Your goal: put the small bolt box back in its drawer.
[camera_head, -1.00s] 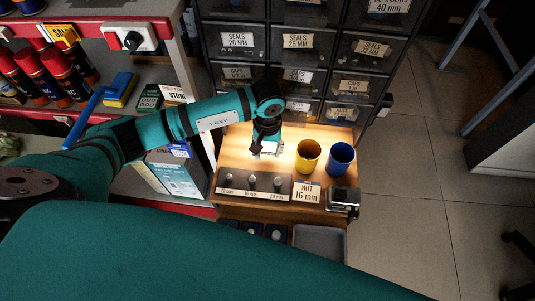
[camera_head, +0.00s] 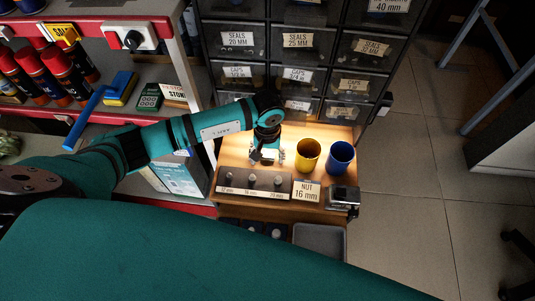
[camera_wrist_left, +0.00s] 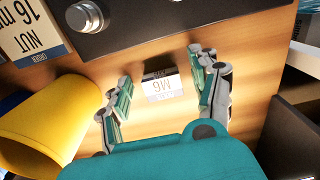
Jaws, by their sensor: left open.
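The small bolt box (camera_wrist_left: 160,86), pale with an M6 label, sits on the wooden counter (camera_wrist_left: 245,55) in the left wrist view. My left gripper (camera_wrist_left: 161,70) is open, with one finger on each side of the box and visible gaps between. In the head view my left gripper (camera_head: 267,157) points down at the lit counter, behind the dark bolt display, and mostly hides the box. Drawers (camera_head: 301,73) labelled seals and caps stand behind; I cannot tell which is the box's drawer. My right gripper is not in view.
A yellow cup (camera_head: 307,156) and a blue cup (camera_head: 341,158) stand just right of the gripper. The bolt display (camera_head: 240,192) and a NUT 16 mm card (camera_head: 307,192) line the front edge. A shelf with red cans (camera_head: 60,75) is at left.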

